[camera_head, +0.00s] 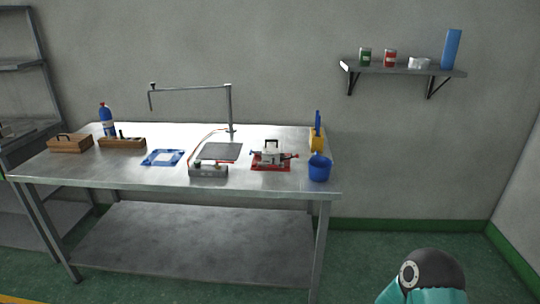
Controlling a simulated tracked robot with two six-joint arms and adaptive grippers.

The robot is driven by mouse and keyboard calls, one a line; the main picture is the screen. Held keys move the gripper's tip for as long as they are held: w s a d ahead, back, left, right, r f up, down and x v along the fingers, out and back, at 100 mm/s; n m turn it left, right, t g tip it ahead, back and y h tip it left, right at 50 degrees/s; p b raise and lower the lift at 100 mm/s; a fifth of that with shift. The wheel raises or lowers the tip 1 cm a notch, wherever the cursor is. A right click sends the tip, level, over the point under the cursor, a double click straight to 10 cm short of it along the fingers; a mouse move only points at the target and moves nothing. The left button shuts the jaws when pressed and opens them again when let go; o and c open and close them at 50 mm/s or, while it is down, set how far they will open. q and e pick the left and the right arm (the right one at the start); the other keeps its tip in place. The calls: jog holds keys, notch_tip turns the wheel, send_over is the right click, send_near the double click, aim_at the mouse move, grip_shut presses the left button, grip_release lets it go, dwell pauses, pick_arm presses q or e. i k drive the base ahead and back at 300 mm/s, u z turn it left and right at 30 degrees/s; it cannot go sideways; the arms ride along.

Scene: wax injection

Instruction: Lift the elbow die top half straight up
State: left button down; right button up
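What looks like the elbow die (270,154) stands on the right part of the metal table. It is a small grey block with a dark handle on top, set on a red base (271,168). Red parts stick out at its sides. It is too small to make out the line between its halves. Neither gripper is in view. Only a dark and teal arm joint, mine, shows at the bottom right, well away from the table.
The metal table (100,178) also bears a blue cup (319,168), a yellow holder (316,140), a grey box (208,171), a dark plate (220,151), a blue frame (163,157), wooden boxes (71,143) and a bottle (106,119). A bent stand (229,105) rises behind. Floor in front is clear.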

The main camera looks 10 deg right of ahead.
aim_at(271, 147)
jog(key=u, duration=0.2)
jog(key=i, duration=0.5)
jog(key=u, duration=0.65)
jog(key=i, duration=1.1)
jog(key=z, duration=0.8)
